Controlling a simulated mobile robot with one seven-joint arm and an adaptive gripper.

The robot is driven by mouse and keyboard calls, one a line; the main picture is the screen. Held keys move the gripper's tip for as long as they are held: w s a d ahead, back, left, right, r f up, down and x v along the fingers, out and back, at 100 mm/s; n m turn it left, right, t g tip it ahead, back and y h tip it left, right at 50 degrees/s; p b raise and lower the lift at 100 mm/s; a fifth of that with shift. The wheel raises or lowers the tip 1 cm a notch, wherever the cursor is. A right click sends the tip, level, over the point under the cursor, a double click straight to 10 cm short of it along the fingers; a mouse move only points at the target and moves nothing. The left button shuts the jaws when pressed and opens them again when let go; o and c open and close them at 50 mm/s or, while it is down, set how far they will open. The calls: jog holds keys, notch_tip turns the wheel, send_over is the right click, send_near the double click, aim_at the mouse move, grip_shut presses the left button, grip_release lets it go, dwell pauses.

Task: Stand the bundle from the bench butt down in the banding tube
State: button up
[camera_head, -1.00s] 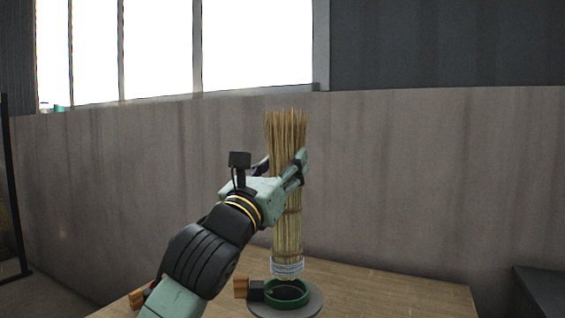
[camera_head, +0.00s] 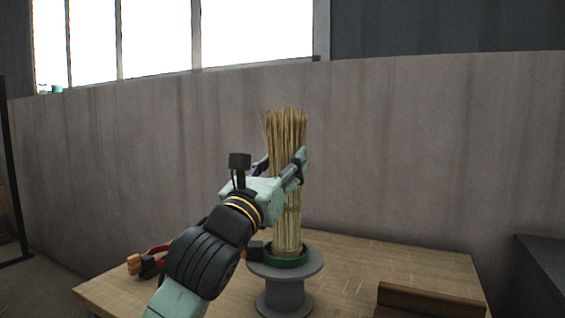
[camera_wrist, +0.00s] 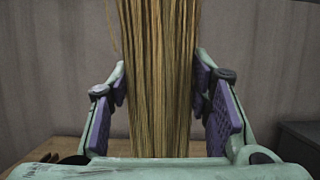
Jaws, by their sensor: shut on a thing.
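The bundle (camera_head: 287,130) of tan straw stands upright, with its loose tips at the top. Its butt end is down inside the green ring of the banding tube (camera_head: 288,263), and the pale band near the butt is out of sight. How deep the butt sits is hidden. The tube rests on a grey round pedestal (camera_head: 285,290) on the bench (camera_head: 400,262). My gripper (camera_head: 282,163) is shut on the upper middle of the bundle. In the wrist view the finger pads flank the straw (camera_wrist: 160,80) on both sides.
A red-handled tool (camera_head: 152,260) lies on the bench at left. A dark block (camera_head: 256,250) adjoins the ring's left side. A brown wooden piece (camera_head: 425,300) is at the front right. A concrete wall (camera_head: 420,150) stands behind.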

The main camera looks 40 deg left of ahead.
jog(key=shift+f+b, duration=1.65)
jog(key=shift+f, duration=0.55)
jog(key=o, duration=1.3)
jog(key=shift+c, duration=0.2)
jog(key=shift+s, duration=0.1)
jog(key=v, duration=1.2)
jog(key=shift+r, duration=0.1)
